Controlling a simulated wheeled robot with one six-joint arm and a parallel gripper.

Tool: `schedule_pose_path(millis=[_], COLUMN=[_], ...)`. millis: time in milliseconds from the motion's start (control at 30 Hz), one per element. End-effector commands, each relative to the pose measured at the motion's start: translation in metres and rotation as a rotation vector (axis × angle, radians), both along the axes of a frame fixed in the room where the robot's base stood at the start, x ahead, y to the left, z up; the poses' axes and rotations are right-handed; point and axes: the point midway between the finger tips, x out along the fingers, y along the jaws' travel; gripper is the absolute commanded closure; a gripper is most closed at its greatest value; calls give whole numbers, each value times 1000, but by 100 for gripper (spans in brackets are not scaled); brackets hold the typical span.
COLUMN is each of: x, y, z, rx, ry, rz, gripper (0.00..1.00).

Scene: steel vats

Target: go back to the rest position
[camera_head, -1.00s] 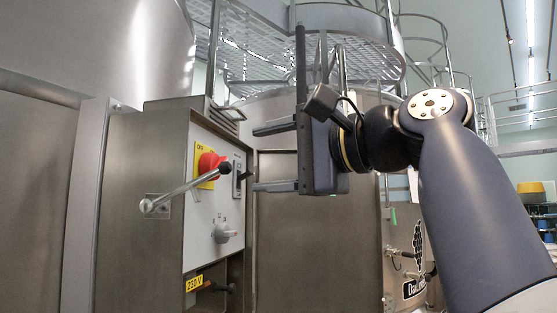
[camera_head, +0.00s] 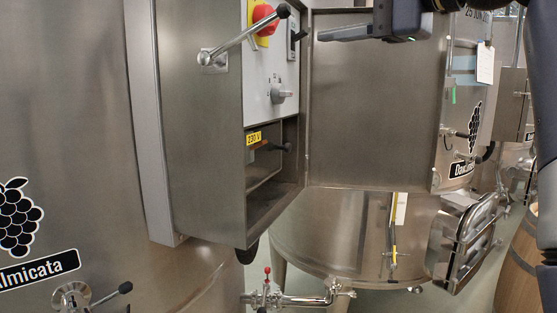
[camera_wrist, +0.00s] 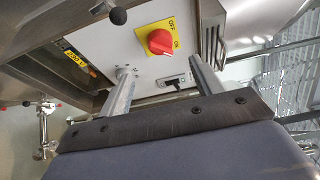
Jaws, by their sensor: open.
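My gripper (camera_head: 322,33) is at the top of the head view, in front of the opened steel door of the control box; only part of it shows there. In the wrist view my gripper (camera_wrist: 158,88) has its two fingers apart with nothing between them, pointing at the control panel (camera_wrist: 145,65). The red knob on a yellow plate (camera_wrist: 160,41) lies beyond and between the fingers in the wrist view. The same red knob (camera_head: 263,17) is near the top of the head view. I see no contact between fingers and panel.
The steel control box (camera_head: 190,120) has a lever handle (camera_head: 240,38) sticking out, a grey knob (camera_head: 281,92) and an open door (camera_head: 375,110). Vats stand around it. Pipes with a red-handled valve (camera_head: 267,280) are below. A wooden barrel (camera_head: 520,260) stands at lower right.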

Motion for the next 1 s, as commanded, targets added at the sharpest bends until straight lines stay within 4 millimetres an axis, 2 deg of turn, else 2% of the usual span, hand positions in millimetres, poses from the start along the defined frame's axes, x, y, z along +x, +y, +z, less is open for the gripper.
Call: schedule_pose_path(millis=[800, 1000], x=[64, 73], y=[62, 71], z=[-1, -2], rx=[0, -1], ry=[1, 0], rz=[3, 1], gripper=[37, 37])
